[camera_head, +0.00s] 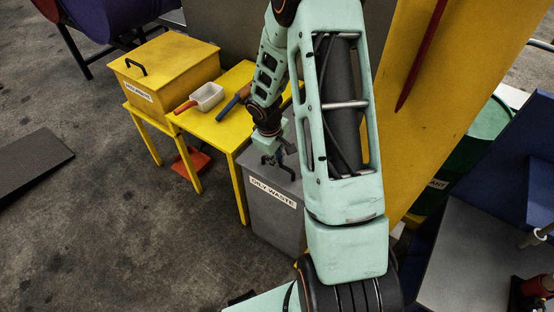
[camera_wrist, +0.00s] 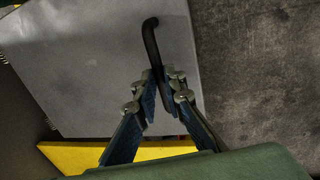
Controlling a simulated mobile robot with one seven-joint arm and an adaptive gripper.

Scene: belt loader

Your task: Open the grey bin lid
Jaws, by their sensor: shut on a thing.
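The grey bin (camera_head: 265,224), labelled "OILY WASTE", stands on the floor beside the yellow table in the head view. Its grey lid (camera_head: 257,165) looks down flat on the bin, though my arm hides part of it. In the wrist view, the lid (camera_wrist: 85,60) fills the upper left and carries a black bar handle (camera_wrist: 150,38) near its edge. My gripper (camera_head: 277,164) is at the lid's top. The wrist view shows my gripper (camera_wrist: 160,78) with its fingertips closed on the lower part of the handle.
A yellow lidded box (camera_head: 168,72) stands further left. A yellow panel (camera_head: 420,100) and a green drum (camera_head: 485,135) are at right.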

